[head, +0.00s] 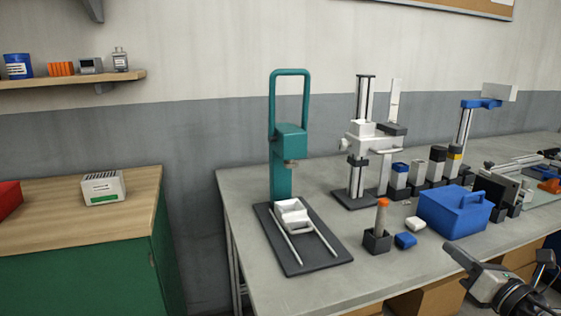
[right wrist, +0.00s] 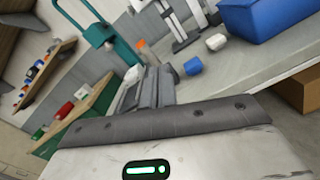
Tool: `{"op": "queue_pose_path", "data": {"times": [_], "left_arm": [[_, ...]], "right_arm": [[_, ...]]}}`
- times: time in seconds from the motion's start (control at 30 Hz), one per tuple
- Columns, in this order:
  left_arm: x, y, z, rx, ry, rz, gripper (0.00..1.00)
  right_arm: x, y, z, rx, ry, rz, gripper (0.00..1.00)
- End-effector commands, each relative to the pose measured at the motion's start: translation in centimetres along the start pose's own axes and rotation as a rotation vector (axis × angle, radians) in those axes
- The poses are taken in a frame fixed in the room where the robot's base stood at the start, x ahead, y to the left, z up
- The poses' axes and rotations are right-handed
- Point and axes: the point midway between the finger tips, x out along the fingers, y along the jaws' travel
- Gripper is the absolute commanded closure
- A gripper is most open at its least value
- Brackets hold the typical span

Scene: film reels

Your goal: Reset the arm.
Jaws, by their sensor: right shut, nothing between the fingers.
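My right gripper (head: 455,256) shows at the lower right of the head view, in front of the grey bench. Its fingers are together with nothing between them, and it touches nothing that I can see. In the right wrist view its closed fingers (right wrist: 157,88) point towards the bench. A teal press (head: 288,140) with a tall loop handle stands on the bench, well to the left of the gripper. The handle is upright. A white tray (head: 291,212) sits on two rails over the press's dark base plate (head: 322,258). My left gripper is not in view.
The grey bench (head: 262,286) holds a blue toolbox (head: 455,210), a blue block (head: 405,241), an orange-topped tool in a dark holder (head: 377,240) and a white-and-grey stand (head: 358,160). A green cabinet (head: 75,260) stands left, across a gap. The bench front has bare room.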

Motion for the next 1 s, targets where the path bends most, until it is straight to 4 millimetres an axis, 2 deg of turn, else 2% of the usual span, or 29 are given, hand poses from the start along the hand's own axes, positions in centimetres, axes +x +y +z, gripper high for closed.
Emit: {"op": "queue_pose_path", "data": {"times": [0.03, 0.13, 0.27, 0.37, 0.47, 0.5, 0.63, 0.7, 0.8, 0.9, 1.0], "left_arm": [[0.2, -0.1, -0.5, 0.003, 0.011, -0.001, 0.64], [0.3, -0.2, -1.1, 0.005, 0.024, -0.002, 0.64], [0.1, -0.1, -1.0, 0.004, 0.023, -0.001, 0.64], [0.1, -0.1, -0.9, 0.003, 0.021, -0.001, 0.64], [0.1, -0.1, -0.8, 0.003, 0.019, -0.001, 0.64], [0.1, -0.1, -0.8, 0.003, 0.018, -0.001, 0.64], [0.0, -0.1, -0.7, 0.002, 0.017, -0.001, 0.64], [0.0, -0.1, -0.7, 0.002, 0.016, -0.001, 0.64], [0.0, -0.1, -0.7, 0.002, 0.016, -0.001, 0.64], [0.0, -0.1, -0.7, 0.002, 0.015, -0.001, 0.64], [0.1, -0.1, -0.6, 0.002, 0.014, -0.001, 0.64]], "right_arm": [[-0.4, 0.3, -1.6, 0.102, 0.003, -0.009, 1.0], [-1.3, 0.9, -4.4, 0.328, 0.002, -0.037, 1.0], [-2.9, 1.9, -8.8, 0.676, 0.002, -0.099, 1.0], [-4.7, 3.1, -13.0, 1.009, 0.0, -0.179, 1.0], [-7.4, 5.2, -18.2, 1.431, -0.01, -0.31, 1.0], [-8.7, 6.3, -20.5, 1.62, -0.019, -0.38, 1.0], [-12.5, 10.8, -26.5, 2.154, -0.059, -0.615, 1.0], [-14.1, 13.0, -28.6, 2.365, -0.082, -0.724, 1.0], [-15.5, 15.5, -30.3, 2.566, -0.107, -0.84, 1.0], [-16.2, 16.8, -31.1, 2.664, -0.121, -0.902, 1.0], [-16.3, 17.1, -31.2, 2.69, -0.125, -0.916, 1.0]]}}
